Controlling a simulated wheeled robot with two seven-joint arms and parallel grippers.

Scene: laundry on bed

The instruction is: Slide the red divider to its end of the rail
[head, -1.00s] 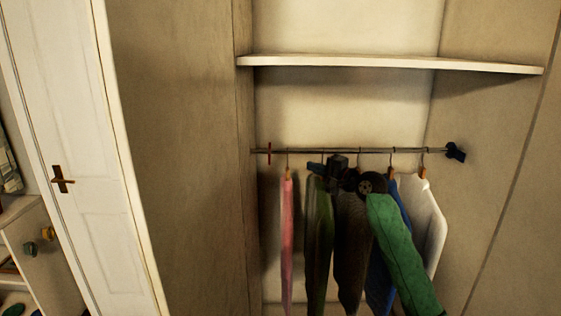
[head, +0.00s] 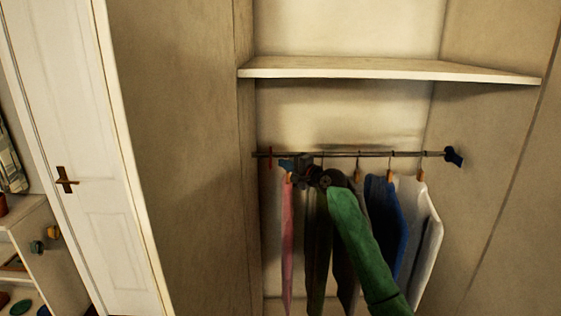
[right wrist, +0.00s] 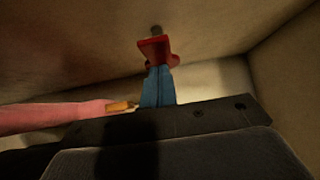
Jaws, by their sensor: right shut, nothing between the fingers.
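The red divider (head: 270,157) hangs on the rail (head: 335,154) close to the rail's left end, near the left closet wall. My right gripper (head: 285,165) is at the rail just right of the divider, its blue fingers shut and empty. In the right wrist view the red divider (right wrist: 157,50) is straight beyond the blue fingertips (right wrist: 158,80). Fingers and divider overlap there, so I cannot tell whether they touch. My left gripper is not in view.
A pink garment (head: 287,230) hangs just below the gripper. Dark garments, a blue one (head: 388,215) and a white one (head: 422,240) hang further right. A dark blue piece (head: 453,156) is at the rail's right end. A shelf (head: 390,69) runs above.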

